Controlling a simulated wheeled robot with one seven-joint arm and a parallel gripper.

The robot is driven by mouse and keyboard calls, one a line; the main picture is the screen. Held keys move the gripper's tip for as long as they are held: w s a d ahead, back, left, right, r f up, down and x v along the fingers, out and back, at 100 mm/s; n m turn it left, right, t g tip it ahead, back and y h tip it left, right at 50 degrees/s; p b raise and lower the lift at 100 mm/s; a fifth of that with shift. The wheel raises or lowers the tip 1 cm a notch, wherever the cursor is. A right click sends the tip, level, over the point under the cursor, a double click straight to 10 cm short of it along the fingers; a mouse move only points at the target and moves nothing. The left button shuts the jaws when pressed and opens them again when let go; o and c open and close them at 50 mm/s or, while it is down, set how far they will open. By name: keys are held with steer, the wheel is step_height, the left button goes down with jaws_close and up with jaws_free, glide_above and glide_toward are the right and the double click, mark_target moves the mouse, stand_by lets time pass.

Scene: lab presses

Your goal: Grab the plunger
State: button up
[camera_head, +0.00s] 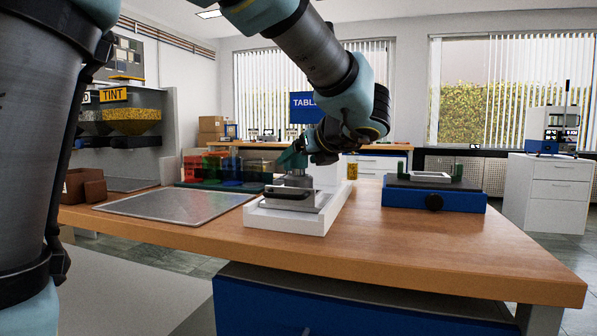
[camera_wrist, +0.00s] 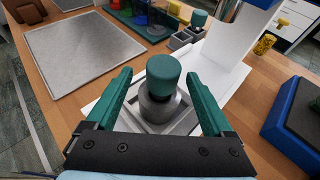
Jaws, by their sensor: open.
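The plunger, with a teal cylindrical knob on a grey metal body, stands upright in the wrist view (camera_wrist: 163,78). Its grey lower part shows in the head view (camera_head: 299,181), where the gripper hides its top. It stands on a square grey metal piece (camera_wrist: 147,122) on a white stand (camera_head: 292,220). My gripper (camera_wrist: 159,75) is open, with one teal finger on each side of the knob and visible gaps between. In the head view my gripper (camera_head: 297,155) is just above the plunger. The wrist view looks down at a slant, so exact finger height is unclear.
A metal plate (camera_head: 175,205) lies on the wooden table left of the stand. A rack of coloured containers (camera_head: 222,172) stands behind. A blue device with a black knob (camera_head: 434,196) is on the right. Bare tabletop (camera_head: 440,235) lies in front.

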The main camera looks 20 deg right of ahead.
mark_target(294, 165)
steer(key=shift+b+x, duration=0.3)
steer(key=shift+x, duration=2.45)
steer(key=shift+s+d+f, duration=0.1)
steer(key=shift+d, duration=0.05)
steer(key=shift+c, duration=0.3)
jaws_close()
